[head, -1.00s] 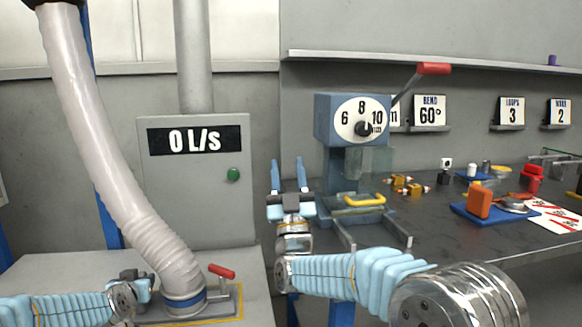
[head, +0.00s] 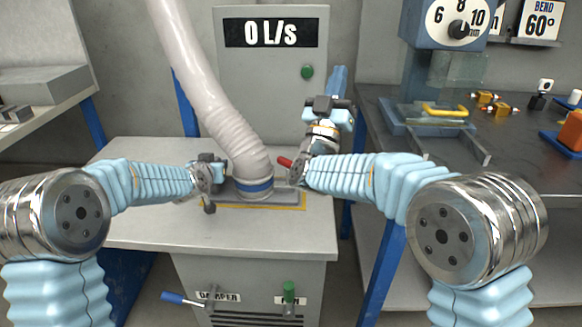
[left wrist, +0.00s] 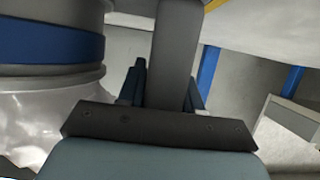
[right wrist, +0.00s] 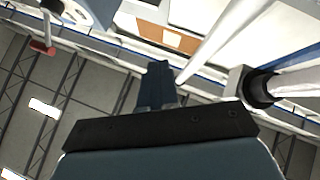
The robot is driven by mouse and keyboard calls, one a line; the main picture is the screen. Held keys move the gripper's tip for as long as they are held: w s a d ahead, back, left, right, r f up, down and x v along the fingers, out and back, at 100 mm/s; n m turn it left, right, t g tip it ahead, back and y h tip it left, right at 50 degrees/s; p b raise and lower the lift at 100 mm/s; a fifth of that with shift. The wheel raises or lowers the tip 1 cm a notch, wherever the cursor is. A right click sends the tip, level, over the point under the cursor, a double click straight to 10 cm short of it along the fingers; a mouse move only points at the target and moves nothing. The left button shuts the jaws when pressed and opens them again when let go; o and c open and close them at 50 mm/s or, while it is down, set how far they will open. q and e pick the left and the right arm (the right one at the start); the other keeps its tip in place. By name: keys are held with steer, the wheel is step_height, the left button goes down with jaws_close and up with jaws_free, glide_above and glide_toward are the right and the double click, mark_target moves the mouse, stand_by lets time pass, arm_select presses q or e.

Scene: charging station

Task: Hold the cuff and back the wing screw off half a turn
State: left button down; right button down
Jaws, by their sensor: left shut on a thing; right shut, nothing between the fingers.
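The pale hose (head: 205,95) ends in a cuff with a blue band (head: 256,187), standing on a grey plate (head: 285,198) on the bench. In the left wrist view, the blue-banded cuff (left wrist: 50,42) fills the left side. My left gripper (left wrist: 165,88) is shut on a grey bar (left wrist: 178,50) beside the cuff; its fingertips are hard to see in the head view. A red handle (head: 284,162) right of the cuff is partly behind my right arm; I cannot tell whether it is the wing screw. My right gripper (head: 338,80) is shut, empty and raised above the bench, pointing up.
A cabinet (head: 270,60) reading 0 L/s stands behind the hose. A blue damper lever (head: 175,298) and a green handle (head: 289,290) are on the bench front. A dial press (head: 445,60) and small parts occupy the right bench. The bench's left top is clear.

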mark_target(289, 173)
steer(key=s+a+f+n+g, duration=0.3)
steer(key=a+f, duration=0.3)
steer(key=f, duration=0.2)
steer(key=s+a+f+n+g+h, duration=0.1)
steer(key=s+a+f+n+g, duration=0.2)
steer(key=a+f, duration=0.4)
steer(key=s+a+f+n+g, duration=0.3)
steer(key=a+f+n+g, duration=0.1)
steer(key=f, duration=0.5)
steer(key=shift+s+a+f+n+g+h, duration=0.2)
steer(key=shift+a+n, duration=0.2)
steer(key=shift+a, duration=0.3)
steer(key=shift+s+a+f+n+g+h, duration=0.1)
steer(key=shift+a+n+h, duration=0.1)
steer(key=shift+a+n, duration=0.35)
steer(key=shift+s+a+f, duration=0.1)
steer(key=shift+a+f, duration=0.05)
steer(key=shift+f, duration=0.1)
steer(key=x, duration=1.3)
steer(key=shift+w+d+f, duration=0.1)
steer(key=shift+w+d, duration=0.15)
steer(key=shift+d, duration=0.05)
steer(key=shift+d+n+t+y, duration=0.35)
steer(key=shift+n+t+y, duration=0.15)
steer(key=shift+n+y, duration=0.35)
